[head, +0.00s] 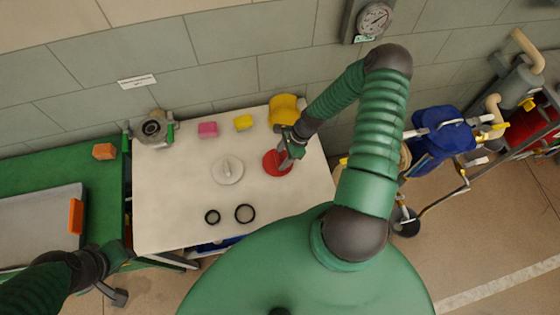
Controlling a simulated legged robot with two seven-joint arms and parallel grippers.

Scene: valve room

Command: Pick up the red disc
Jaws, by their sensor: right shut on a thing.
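The red disc (271,166) is near the right side of the white table (180,222). My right gripper (285,155) is over the disc's right part and is shut on it. The fingers hide some of the disc, and I cannot tell whether it is clear of the tabletop. My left gripper (118,252) is low at the left, by the table's front left corner and away from the disc. Its fingers are too small and dark to read.
On the table are a pale disc with a knob (228,170), two black rings (245,213), a pink block (208,129), a yellow block (243,122), a yellow object (284,108) and a metal fitting (154,129). A green bench (85,160) adjoins left. A wall stands behind.

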